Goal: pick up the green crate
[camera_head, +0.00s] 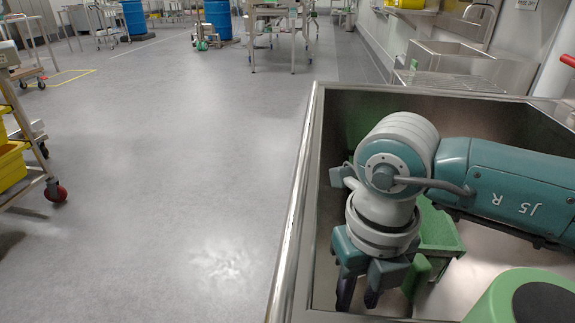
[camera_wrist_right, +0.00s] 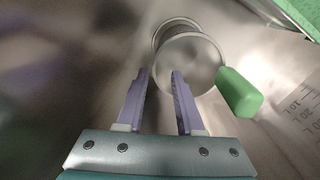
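A green box-like thing (camera_head: 440,232), which looks like the green crate, lies in a steel basin (camera_head: 296,215), partly hidden behind my right arm. A green edge (camera_wrist_right: 298,14) at the top right of the right wrist view may be part of it. My right gripper (camera_head: 358,293) points down inside the basin, to the left of the green thing. In the right wrist view its two purple fingers (camera_wrist_right: 160,75) are apart with nothing between them. My left gripper is not in view.
A steel cylinder (camera_wrist_right: 190,62) and a small green block (camera_wrist_right: 239,92) are just beyond the fingers. A green rounded thing with a dark end (camera_head: 495,302) is at the lower right. The floor (camera_head: 170,170) left of the basin is clear; a trolley with a yellow bin (camera_head: 12,167) stands far left.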

